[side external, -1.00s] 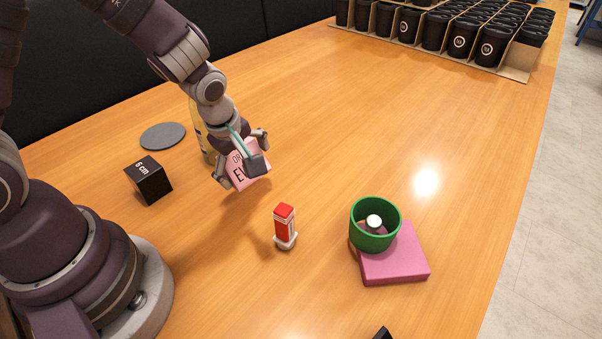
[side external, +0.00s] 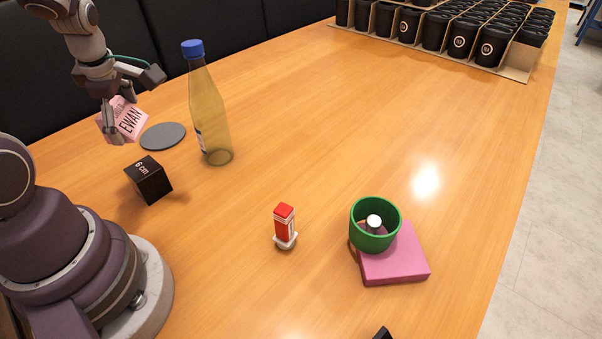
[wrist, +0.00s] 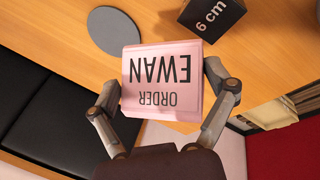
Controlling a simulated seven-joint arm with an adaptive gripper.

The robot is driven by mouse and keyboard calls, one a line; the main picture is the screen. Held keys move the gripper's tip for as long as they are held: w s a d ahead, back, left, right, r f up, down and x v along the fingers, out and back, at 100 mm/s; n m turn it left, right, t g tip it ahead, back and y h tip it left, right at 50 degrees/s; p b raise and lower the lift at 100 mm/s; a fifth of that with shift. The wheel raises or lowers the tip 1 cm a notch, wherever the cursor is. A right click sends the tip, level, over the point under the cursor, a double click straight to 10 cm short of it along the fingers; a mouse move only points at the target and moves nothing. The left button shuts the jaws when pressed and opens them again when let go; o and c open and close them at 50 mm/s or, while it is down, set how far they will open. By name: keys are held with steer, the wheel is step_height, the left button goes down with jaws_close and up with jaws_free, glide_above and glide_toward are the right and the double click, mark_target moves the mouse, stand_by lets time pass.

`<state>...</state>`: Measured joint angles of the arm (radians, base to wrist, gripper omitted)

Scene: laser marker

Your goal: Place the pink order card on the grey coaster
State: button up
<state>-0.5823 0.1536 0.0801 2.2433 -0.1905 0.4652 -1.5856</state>
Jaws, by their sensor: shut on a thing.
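The pink order card (side external: 124,121), printed "ORDER EWAN", is held in my gripper (side external: 115,120), which is shut on it above the table. In the wrist view the card (wrist: 160,80) sits between the two fingers of my gripper (wrist: 163,95). The grey coaster (side external: 163,136) is a flat round disc on the table, just right of and below the card in the side view. In the wrist view the coaster (wrist: 114,30) lies beyond the card, to its upper left, with nothing on it.
A black "6 cm" cube (side external: 149,180) stands in front of the coaster. A tall bottle with a blue cap (side external: 209,115) stands right of it. A red and white figure (side external: 285,227), a green cup (side external: 375,237) and a pink block (side external: 398,262) are farther right.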

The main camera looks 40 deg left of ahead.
steer(key=m, duration=0.1)
glide_toward(162, 132)
steer(key=s+r, duration=0.3)
steer(key=w+a+n, duration=0.1)
steer(key=w+a, duration=0.1)
steer(key=w, duration=0.2)
step_height(162, 132, down, 9)
steer(key=shift+s+f, duration=0.15)
steer(key=shift+f, duration=0.05)
steer(key=o, duration=1)
steer(key=shift+f, duration=0.1)
steer(key=shift+c, duration=0.2)
steer(key=v, duration=0.7)
steer(key=shift+d+r, duration=0.2)
steer(key=shift+r, duration=0.2)
